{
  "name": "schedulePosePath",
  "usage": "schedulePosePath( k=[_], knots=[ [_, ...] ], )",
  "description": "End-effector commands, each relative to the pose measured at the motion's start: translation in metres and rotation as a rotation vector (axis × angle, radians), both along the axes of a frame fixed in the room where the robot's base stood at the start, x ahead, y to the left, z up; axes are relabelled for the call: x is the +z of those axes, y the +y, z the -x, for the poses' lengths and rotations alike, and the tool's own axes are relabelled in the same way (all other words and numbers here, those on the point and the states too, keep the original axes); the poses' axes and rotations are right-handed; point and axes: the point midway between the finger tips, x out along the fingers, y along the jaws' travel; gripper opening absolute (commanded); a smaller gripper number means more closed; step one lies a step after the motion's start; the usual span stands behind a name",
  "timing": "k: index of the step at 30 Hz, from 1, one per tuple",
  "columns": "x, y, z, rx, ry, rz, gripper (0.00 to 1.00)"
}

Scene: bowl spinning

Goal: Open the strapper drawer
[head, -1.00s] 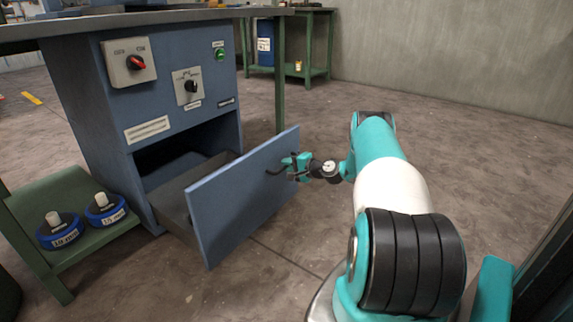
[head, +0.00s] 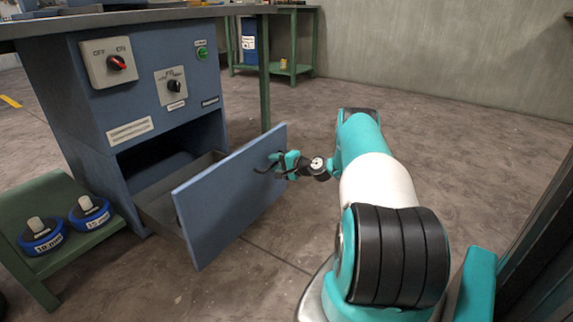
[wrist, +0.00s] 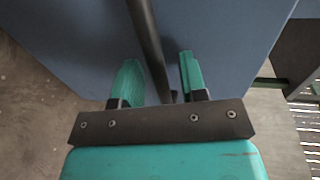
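The strapper is a blue cabinet (head: 150,110) under a grey worktop. Its drawer (head: 230,195) is pulled well out, with the blue front panel standing clear of the cabinet and the grey tray showing behind it. The dark bar handle (head: 262,169) is on the panel's outer face. My gripper (head: 279,163) is at this handle. In the wrist view the blue panel (wrist: 85,45) fills the upper part, and the handle (wrist: 147,40) runs between my two green fingers (wrist: 160,75). The fingers are apart, with a visible gap on each side of the bar.
Two blue rolls (head: 90,210) rest on a green shelf (head: 55,195) left of the drawer. A switch panel (head: 108,62) and a dial (head: 172,86) are on the cabinet front. A green table (head: 275,70) stands at the back.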

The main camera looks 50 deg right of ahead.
Motion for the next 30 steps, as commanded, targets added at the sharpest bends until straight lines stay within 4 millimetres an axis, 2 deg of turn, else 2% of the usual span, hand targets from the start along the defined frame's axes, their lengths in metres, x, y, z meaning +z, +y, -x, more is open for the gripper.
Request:
schedulePosePath(
  k=[5, 15, 21, 25, 30],
  knots=[
    [0.01, -0.003, 0.025, -0.004, 0.001, -0.003, 0.39],
    [0.028, -0.011, 0.11, -0.009, 0.001, -0.004, 0.39],
    [0.034, -0.013, 0.149, -0.007, 0.0, -0.001, 0.39],
    [0.036, -0.014, 0.163, -0.006, -0.001, 0.0, 0.39],
    [0.035, -0.014, 0.169, -0.004, -0.001, 0.001, 0.39]
  ],
)
